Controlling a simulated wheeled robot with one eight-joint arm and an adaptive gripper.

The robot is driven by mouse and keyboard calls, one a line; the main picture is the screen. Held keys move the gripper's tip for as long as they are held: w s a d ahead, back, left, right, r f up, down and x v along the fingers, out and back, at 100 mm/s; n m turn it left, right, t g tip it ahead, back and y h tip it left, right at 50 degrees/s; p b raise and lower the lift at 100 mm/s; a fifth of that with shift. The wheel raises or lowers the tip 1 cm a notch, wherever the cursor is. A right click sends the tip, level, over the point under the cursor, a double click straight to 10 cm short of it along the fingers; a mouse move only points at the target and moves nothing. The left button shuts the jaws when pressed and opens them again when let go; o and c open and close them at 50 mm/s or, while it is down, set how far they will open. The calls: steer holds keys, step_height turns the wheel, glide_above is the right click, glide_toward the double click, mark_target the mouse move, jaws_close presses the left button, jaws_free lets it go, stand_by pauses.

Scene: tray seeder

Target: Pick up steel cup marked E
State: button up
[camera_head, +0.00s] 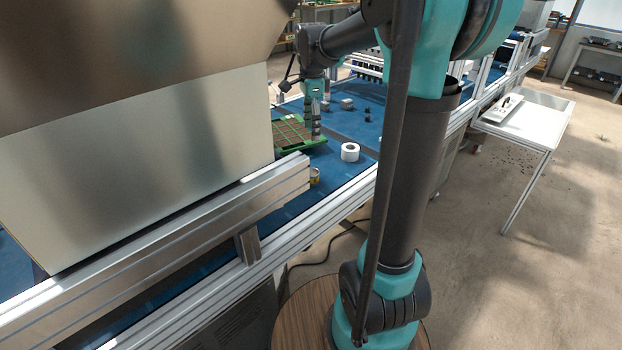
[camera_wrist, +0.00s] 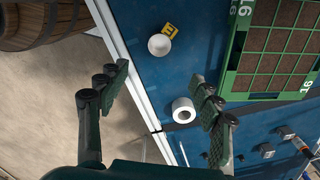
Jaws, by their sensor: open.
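A small round pale cup (camera_wrist: 159,45) stands on the blue surface in the wrist view, seen from above. A yellow tag (camera_wrist: 170,30) with a dark mark that looks like an E is beside its rim. In the head view the cup (camera_head: 314,177) is small and partly hidden behind the metal rail. My gripper (camera_wrist: 160,77) is open and empty, its fingers spread wide above the surface. The cup shows just beyond the fingertips, between their lines and apart from them. In the head view my gripper (camera_head: 316,130) hangs beside the green tray.
A white roll (camera_wrist: 184,110) lies near my right finger. A green tray (camera_wrist: 240,45) with brown cells is to the right of the cup. Small grey blocks (camera_wrist: 267,151) are at lower right. A metal rail (camera_head: 200,245) edges the blue surface.

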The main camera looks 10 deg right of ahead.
mark_target(311, 172)
step_height(311, 172, down, 17)
steer(key=shift+a+f, duration=0.1)
stand_by(0.7)
steer(key=shift+c, duration=0.4)
steer(key=c, duration=1.2)
steer(key=shift+o, duration=0.2)
steer(key=shift+r, duration=0.2)
